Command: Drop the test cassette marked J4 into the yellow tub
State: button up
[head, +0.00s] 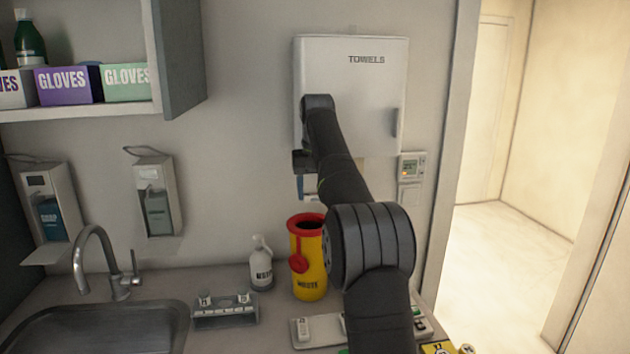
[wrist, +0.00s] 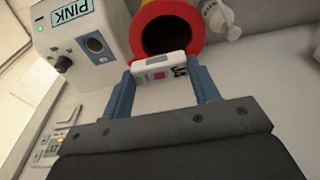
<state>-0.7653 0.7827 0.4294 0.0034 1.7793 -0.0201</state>
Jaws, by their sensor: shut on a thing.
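The yellow tub (head: 311,277), marked WASTE, stands upright on the counter with a red rim and dark open mouth. In the wrist view its red rim (wrist: 138,38) lies just beyond the cassette, which overlaps the near rim in the picture. In the head view the gripper hangs above the tub, partly behind my arm; the cassette is hard to make out there.
A white bottle (head: 262,265) stands left of the tub. A grey rack (head: 225,312) is near the sink (head: 120,330). A white tray (head: 312,342) with a white piece lies in front. A white box labelled PINK (wrist: 75,42) is beside the tub in the wrist view.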

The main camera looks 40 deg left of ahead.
jog(key=shift+f, duration=0.85)
jog(key=o, duration=1.1)
jog(key=shift+r, duration=0.1)
jog(key=shift+s+d+r, duration=0.15)
jog(key=shift+r, duration=1.05)
jog(key=shift+s+d+r, duration=0.1)
jog(key=shift+r, duration=1.05)
jog(key=shift+s+d+r, duration=0.15)
jog(key=shift+r, duration=1.05)
